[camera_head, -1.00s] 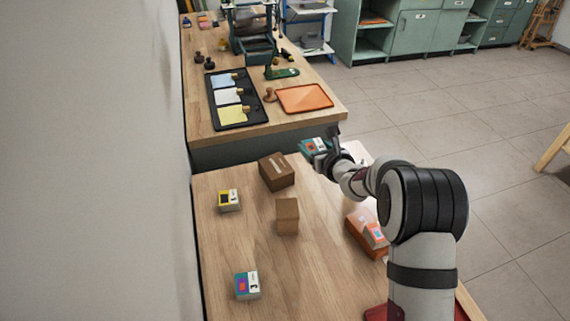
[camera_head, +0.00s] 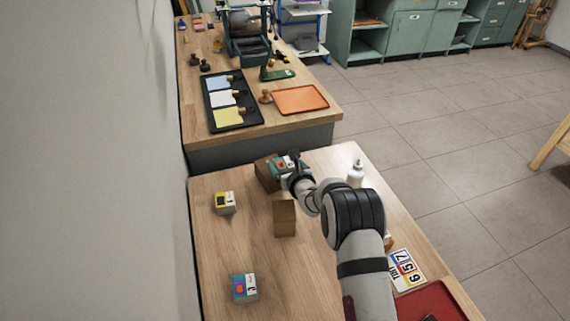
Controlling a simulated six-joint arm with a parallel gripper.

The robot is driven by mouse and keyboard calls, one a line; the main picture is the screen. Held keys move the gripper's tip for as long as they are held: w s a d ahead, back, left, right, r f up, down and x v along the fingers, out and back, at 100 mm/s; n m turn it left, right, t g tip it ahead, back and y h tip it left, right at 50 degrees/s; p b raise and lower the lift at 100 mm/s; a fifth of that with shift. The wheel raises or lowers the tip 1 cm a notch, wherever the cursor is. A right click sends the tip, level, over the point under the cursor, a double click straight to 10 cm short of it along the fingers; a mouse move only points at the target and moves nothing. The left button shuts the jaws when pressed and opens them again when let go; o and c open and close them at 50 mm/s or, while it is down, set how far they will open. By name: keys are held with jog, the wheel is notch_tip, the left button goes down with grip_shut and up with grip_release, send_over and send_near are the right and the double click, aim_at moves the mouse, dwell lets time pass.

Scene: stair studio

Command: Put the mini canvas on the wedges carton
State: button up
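A small teal box with a white and orange label, apparently the mini canvas (camera_head: 280,164), is held in my gripper (camera_head: 292,163). The gripper looks shut on it, though its fingers are small in this view. A brown carton (camera_head: 264,175), apparently the wedges carton, stands at the far end of the near table. The held box overlaps the carton's top and right side in the picture. I cannot tell whether they touch. My gripper hides the carton's right part.
A plain brown box (camera_head: 285,218) stands just in front. A yellow-labelled box (camera_head: 225,203) and a blue-labelled box (camera_head: 244,288) stand left. A white bottle (camera_head: 355,174), a number card (camera_head: 406,270) and a red tray (camera_head: 440,302) are right. The left table surface is mostly clear.

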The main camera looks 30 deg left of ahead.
jog(key=shift+o, duration=0.6)
jog(key=shift+r, duration=0.1)
